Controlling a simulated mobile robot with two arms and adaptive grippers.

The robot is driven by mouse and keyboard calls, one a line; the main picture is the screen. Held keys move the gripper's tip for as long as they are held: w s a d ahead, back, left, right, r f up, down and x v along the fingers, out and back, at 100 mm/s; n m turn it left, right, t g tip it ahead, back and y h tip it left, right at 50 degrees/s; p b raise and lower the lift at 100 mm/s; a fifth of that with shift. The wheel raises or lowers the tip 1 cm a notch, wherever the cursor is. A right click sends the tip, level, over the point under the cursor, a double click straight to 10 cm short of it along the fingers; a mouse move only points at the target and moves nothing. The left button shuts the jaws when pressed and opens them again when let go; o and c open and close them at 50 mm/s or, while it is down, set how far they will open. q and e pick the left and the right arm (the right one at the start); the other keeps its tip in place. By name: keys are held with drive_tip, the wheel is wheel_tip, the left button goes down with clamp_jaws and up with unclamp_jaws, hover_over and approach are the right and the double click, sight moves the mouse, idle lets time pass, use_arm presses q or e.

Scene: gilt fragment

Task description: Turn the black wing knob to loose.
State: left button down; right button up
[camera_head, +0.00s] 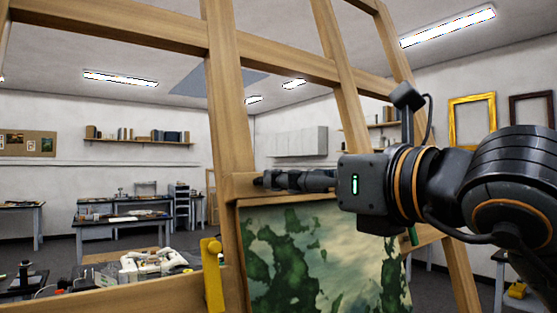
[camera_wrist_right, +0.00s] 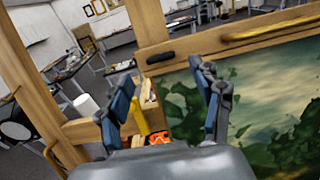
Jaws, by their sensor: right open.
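A small black elongated piece, which looks like the wing knob (camera_wrist_right: 160,57), sits on the wooden easel (camera_wrist_right: 149,25) in the right wrist view. It lies beyond and between my open fingers, apart from them. In the head view my right gripper (camera_head: 275,180) reaches in from the right across the easel, its fingers pointing left towards the post above the painting. The knob cannot be told apart clearly from the dark fingertips there. The right wrist view shows my right gripper (camera_wrist_right: 162,95) with its two fingers spread and nothing between them. My left gripper is not in view.
A green painting (camera_head: 290,260) stands on the easel below my gripper. A yellow part (camera_head: 212,275) stands beside the left post. Wooden bars cross close around the arm. Workbenches (camera_head: 125,222) with tools stand farther back, with open floor between.

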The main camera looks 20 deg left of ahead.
drive_tip(key=p+x, duration=0.2)
drive_tip(key=x, duration=0.3)
drive_tip(key=shift+w+a, duration=0.15)
drive_tip(key=shift+a, duration=0.1)
drive_tip(key=c, duration=1.1)
